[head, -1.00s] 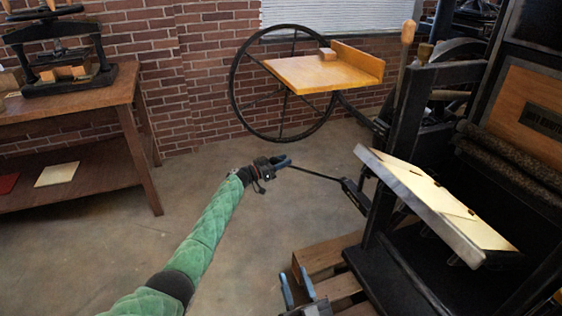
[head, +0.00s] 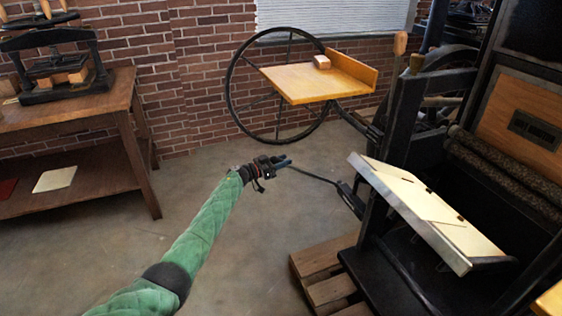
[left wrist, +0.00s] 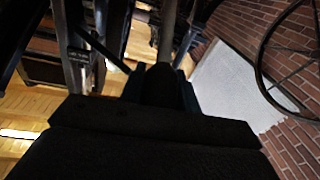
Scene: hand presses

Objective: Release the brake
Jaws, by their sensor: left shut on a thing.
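The brake is a thin black lever (head: 312,176) reaching out to the left from a dark bracket on the side of the black press (head: 381,160). My left gripper (head: 284,163) is shut on the free end of this lever, out over the bare floor. In the left wrist view the dark gripper body fills the lower part, and the fingers (left wrist: 160,86) are mostly in shadow. A grey rod runs up from between them. My right gripper is not in view.
A tilted pale plate (head: 425,205) with a metal edge juts from the press. A wooden pallet (head: 325,280) lies below it. A large spoked wheel (head: 232,90) and an orange wooden shelf (head: 310,82) are behind. A wooden table (head: 65,105) stands left. The floor between is clear.

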